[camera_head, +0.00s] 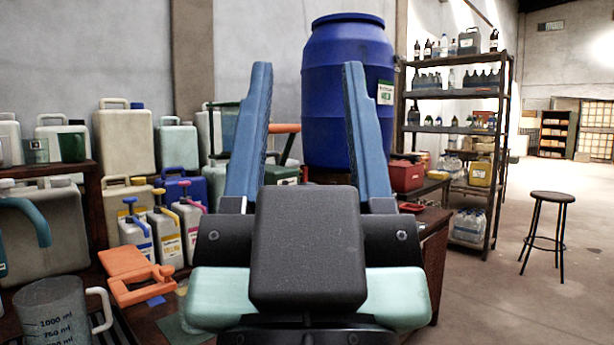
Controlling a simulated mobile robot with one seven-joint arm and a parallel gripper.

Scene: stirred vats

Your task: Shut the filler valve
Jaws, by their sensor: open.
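My gripper (308,72) is open and empty in the middle of the head view. Its two blue fingers point away from me and stand wide apart. Between and beyond them stands a large blue barrel (338,100) with a white and green label on its right side. An orange bar (285,128) with dark rods shows between the fingers, left of the barrel; my left finger hides part of it. I cannot tell whether this belongs to the filler valve. I cannot make out the valve for certain; my gripper's body hides the area below the barrel.
Several jugs and canisters crowd the left, with a clear measuring jug (55,312) and an orange clamp-like piece (135,277) in front. A metal shelf (455,130) with bottles and a stool (550,225) stand right.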

